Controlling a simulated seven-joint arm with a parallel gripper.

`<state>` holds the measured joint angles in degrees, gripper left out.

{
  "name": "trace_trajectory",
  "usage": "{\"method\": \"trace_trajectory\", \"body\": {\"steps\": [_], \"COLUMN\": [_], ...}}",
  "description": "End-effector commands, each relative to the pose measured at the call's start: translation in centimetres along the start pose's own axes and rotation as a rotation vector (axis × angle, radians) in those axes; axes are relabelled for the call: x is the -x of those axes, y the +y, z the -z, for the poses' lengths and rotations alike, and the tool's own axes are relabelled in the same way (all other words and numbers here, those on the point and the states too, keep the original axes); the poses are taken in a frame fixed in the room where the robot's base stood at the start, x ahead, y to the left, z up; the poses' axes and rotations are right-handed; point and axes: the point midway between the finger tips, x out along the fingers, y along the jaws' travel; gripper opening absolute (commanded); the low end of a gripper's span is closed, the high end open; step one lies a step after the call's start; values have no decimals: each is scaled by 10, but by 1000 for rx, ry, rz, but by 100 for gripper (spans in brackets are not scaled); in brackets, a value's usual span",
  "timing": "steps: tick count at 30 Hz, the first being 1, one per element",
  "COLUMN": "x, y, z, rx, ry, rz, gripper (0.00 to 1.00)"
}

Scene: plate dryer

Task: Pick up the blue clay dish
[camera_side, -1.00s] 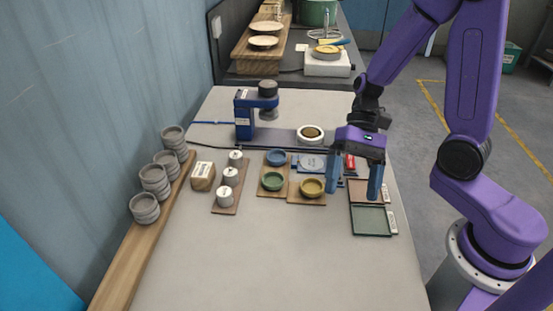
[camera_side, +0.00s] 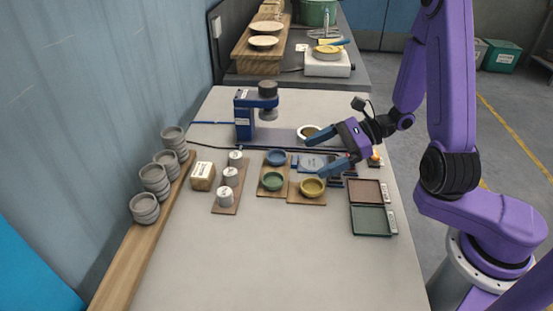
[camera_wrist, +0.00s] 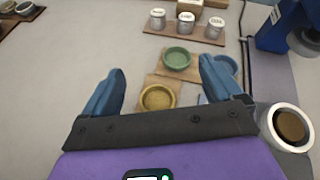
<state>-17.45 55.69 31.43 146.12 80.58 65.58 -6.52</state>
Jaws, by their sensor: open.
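The blue clay dish (camera_side: 276,157) sits on a wooden board near the middle of the table, just behind the green dish (camera_side: 272,181). In the wrist view the blue dish (camera_wrist: 228,65) is partly hidden behind my right-hand finger. The yellow dish (camera_side: 312,187) sits on a board to the front right, and in the wrist view it shows between my fingers. My gripper (camera_side: 314,152) is open and empty, tilted toward the left, above and to the right of the blue dish. My two blue fingers are spread apart in the wrist view.
A blue press (camera_side: 256,115) stands behind the dishes, with a white-rimmed bowl (camera_side: 309,132) on its base strip. Labelled cylinders (camera_side: 231,176) stand on a board to the left. Two trays (camera_side: 371,221) lie at the right. The front of the table is clear.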

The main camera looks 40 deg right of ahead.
Motion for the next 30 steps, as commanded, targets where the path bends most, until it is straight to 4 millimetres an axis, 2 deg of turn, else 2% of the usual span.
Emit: {"method": "trace_trajectory", "body": {"steps": [9,16,20,30], "x": [31,47,46,22], "y": [-23,-27,-29,-42], "z": [38,55,57,59], "rx": [-266,-359,-371,-369], "ry": [-2,-1,-1,-2], "rz": [342,470,485,481], "gripper": [93,93,93,93]}}
